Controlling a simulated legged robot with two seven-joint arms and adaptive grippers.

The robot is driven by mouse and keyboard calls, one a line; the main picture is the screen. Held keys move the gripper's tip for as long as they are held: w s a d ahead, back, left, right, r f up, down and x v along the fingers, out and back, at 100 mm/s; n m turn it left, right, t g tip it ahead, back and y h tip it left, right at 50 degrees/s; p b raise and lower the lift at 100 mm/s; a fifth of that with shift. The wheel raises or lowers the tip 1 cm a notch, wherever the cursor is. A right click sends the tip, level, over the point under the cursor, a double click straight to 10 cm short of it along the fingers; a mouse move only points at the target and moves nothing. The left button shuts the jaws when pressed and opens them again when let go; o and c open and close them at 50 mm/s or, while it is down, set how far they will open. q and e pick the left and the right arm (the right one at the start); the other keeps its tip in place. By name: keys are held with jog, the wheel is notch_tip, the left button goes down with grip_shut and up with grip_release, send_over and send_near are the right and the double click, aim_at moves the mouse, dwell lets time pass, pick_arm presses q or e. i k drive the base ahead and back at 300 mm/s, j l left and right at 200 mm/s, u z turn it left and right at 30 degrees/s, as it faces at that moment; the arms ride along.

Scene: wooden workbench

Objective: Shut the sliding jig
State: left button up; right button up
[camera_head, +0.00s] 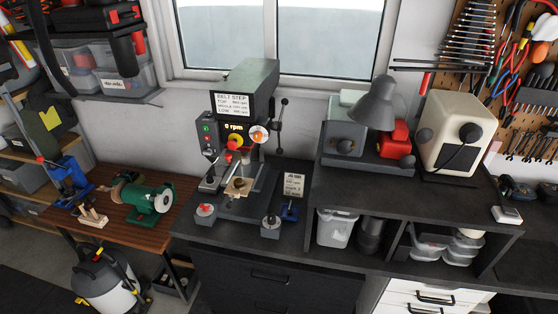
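A drill press (245,92) stands on the dark bench by the window. Low fixtures sit around its base. A small tan wooden block (238,187) rests under the drill head. A grey block with a round red-marked top (205,214) is at the front left, and a similar grey block (270,228) is at the front right. Neither of my grippers is in view.
A raised dark shelf (440,182) at the right holds a grey lamp (378,103) and a cream machine (455,135). A green bench grinder (150,198) is on the wooden table at left. A vacuum (105,280) stands on the floor. The bench's front edge is close to the fixtures.

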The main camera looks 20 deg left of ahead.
aim_at(234, 193)
jog(key=u, duration=1.25)
